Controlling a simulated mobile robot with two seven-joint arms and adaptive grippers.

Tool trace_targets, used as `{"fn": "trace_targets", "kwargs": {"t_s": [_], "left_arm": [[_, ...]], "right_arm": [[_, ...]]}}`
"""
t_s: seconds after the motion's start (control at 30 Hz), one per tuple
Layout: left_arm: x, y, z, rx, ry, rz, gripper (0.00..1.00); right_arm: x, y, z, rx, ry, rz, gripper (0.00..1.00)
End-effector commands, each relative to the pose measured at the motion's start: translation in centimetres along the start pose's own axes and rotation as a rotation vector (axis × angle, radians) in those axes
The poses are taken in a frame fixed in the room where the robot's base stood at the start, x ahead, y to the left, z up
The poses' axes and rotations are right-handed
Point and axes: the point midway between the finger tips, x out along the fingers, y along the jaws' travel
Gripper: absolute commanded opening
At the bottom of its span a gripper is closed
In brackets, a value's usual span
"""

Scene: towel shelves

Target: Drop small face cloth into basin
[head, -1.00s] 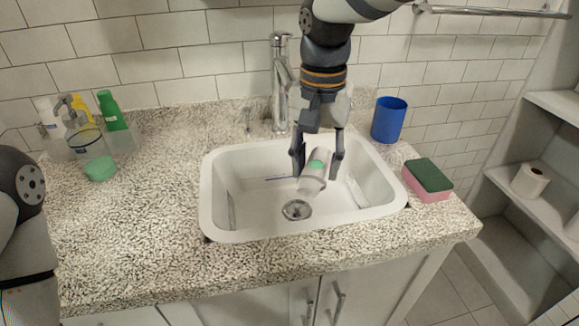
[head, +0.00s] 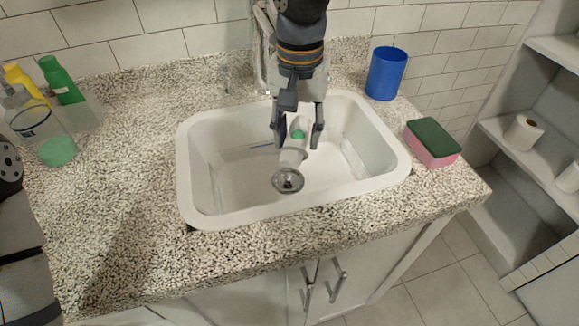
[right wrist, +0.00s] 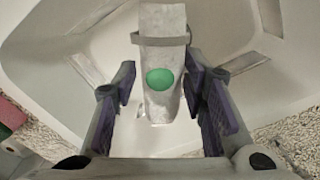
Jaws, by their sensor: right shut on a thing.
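The small face cloth (head: 293,157) appears as a pale grey roll with a round green spot. It is inside the white basin (head: 240,213), just behind the drain (head: 288,181). In the right wrist view the cloth (right wrist: 160,105) stands between the purple finger pads, with a grey band around it. My right gripper (head: 298,140) reaches down into the basin and is shut on the cloth; it also shows in the right wrist view (right wrist: 160,92). Whether the cloth touches the basin floor I cannot tell. My left gripper is out of view; only part of that arm shows at the left edge.
A blue cup (head: 386,73) stands behind the basin's right corner. A pink and green sponge (head: 433,143) lies to the right. Bottles and a clear cup (head: 38,125) stand at the left. A faucet (head: 262,45) rises behind. A thin blue item (head: 262,146) lies in the basin.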

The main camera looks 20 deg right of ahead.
Motion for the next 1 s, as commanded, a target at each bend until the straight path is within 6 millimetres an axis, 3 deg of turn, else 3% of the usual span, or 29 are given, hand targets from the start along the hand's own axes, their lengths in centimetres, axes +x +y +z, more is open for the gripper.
{"fn": "trace_targets", "kwargs": {"t_s": [0.07,0.1,0.2,0.57,0.8,1.0], "left_arm": [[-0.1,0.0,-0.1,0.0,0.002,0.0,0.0],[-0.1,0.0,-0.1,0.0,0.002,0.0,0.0],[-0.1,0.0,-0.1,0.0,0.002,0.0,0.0],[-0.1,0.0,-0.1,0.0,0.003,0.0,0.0],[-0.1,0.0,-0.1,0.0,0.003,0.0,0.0],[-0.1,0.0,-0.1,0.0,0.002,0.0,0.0]], "right_arm": [[-0.1,0.0,0.0,0.0,0.002,-0.001,0.13],[-0.1,0.0,0.0,0.0,0.002,-0.001,0.43],[-0.1,0.0,0.0,0.0,0.002,-0.001,0.62],[-1.0,0.0,-0.1,0.0,0.004,-0.002,0.62],[-7.2,-0.1,-0.1,-0.001,0.007,-0.004,0.62],[-11.2,0.0,0.0,-0.001,0.004,-0.002,0.62]]}}
